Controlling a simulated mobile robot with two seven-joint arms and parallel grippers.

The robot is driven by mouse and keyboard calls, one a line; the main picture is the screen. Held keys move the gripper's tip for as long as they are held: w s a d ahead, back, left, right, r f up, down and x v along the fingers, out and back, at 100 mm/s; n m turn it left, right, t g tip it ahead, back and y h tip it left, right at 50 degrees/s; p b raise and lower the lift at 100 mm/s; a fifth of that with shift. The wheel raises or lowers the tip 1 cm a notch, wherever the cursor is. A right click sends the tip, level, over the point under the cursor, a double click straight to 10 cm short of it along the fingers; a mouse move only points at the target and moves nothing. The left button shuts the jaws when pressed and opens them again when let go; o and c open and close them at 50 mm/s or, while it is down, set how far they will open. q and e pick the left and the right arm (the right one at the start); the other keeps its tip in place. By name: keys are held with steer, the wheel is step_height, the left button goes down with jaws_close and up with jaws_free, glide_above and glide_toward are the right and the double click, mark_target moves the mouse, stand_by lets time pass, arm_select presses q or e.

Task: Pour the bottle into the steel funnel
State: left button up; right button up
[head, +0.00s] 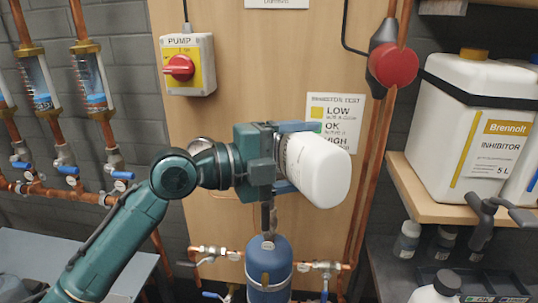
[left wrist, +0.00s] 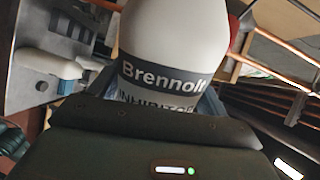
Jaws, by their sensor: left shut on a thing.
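My left gripper (head: 290,157) is shut on a white bottle (head: 322,172) and holds it in the air in front of the wooden panel. The bottle is tipped over, its broad white end pointing right and slightly down. Its mouth does not show in the head view. In the left wrist view the bottle (left wrist: 172,45) has a grey Brennolt inhibitor label between the fingers. A blue vessel (head: 268,265) stands below the gripper, with a dark pipe above it. I cannot make out the steel funnel clearly; the arm may hide it. My right gripper is not in view.
Copper pipework with valves (head: 325,266) runs beside the blue vessel. A pump switch (head: 188,64) and a red round device (head: 393,64) sit on the panel (head: 250,80). A large inhibitor canister (head: 470,125) stands on the right shelf (head: 425,205). Small bottles (head: 407,240) stand lower right.

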arm_select(q)
steer(key=shift+r, duration=0.2)
stand_by(0.6)
steer(key=shift+w+a+r+n, duration=0.1)
steer(key=shift+w+n, duration=0.25)
steer(key=shift+n, duration=0.65)
stand_by(2.4)
steer(key=shift+w+a+r+n, duration=0.1)
steer(key=shift+w+r+n, duration=0.2)
steer(key=shift+r+n, duration=0.2)
stand_by(0.8)
